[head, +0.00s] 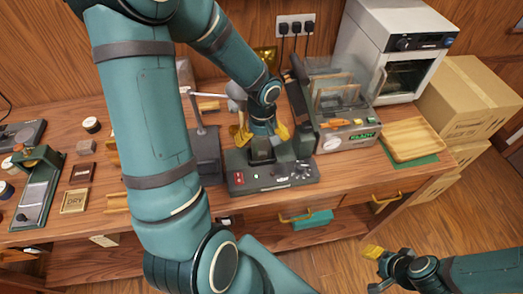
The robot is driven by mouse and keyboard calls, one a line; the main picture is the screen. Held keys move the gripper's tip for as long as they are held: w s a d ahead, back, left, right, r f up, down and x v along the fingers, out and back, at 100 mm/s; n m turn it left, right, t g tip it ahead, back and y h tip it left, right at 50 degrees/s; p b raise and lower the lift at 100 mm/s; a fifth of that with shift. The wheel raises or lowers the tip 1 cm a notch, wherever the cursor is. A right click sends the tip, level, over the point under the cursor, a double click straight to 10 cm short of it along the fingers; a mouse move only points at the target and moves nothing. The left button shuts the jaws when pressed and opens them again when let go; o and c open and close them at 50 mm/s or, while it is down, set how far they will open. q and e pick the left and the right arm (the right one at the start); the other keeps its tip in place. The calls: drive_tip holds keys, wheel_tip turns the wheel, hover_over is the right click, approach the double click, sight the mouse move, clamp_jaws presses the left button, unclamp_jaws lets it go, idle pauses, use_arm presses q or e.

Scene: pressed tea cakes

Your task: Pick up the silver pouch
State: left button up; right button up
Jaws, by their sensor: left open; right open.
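I cannot make out a silver pouch for certain in the head view. My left gripper (262,136) is open, its yellow fingers spread over a dark bench machine (275,178) with small buttons and a display on its front. A small dark grey block shows below the fingers; I cannot tell whether it is part of the machine. My large teal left arm hides part of the bench. My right gripper (374,268) is open and empty, low at the right, in front of the bench and over the floor.
A clear-lidded machine (349,139) with brown pieces inside stands right of my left gripper. Beyond are a wooden tray (410,139), a white oven (392,46) and cardboard boxes (468,98). At the left are a green-topped device (38,185) and small blocks.

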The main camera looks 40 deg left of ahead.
use_arm(q)
drive_tip(key=shift+f, duration=0.8)
drive_tip(key=c, duration=1)
drive_tip(key=shift+r, duration=0.1)
drive_tip(key=shift+c, duration=0.3)
